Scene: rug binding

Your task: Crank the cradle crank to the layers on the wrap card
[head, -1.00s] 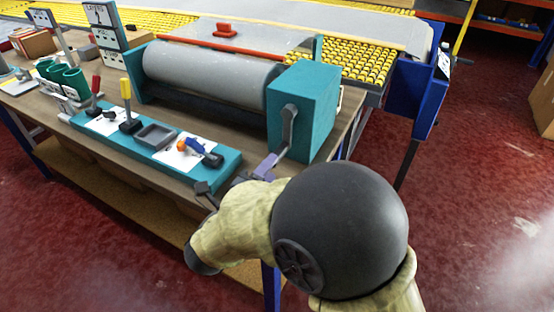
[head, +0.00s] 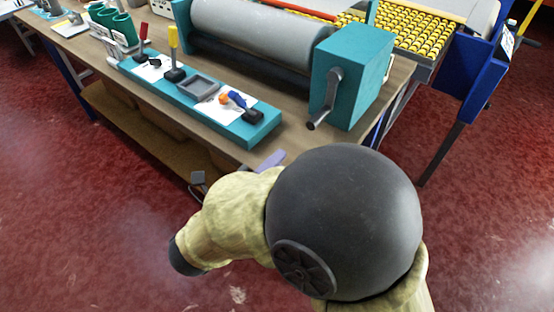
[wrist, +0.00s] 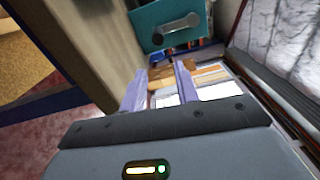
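The cradle crank (head: 328,98) is a dark grey arm on the end of the teal housing (head: 357,72), with its handle hanging down and slightly left. It also shows in the wrist view (wrist: 176,31), ahead of my fingers on the teal housing. My gripper (wrist: 160,85) is open, with two purple fingers apart and nothing between them. In the head view one purple finger (head: 270,160) shows at the table's front edge, below and left of the crank and apart from it. The rest of the gripper is largely hidden behind my arm. No readable wrap card is in view.
A teal control panel (head: 262,129) with red, yellow and blue levers lies along the table (head: 68,42). A grey roller (head: 255,32) adjoins the housing. A blue stand (head: 470,85) and yellow roller bed (head: 420,38) are at right. Red floor is clear in front.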

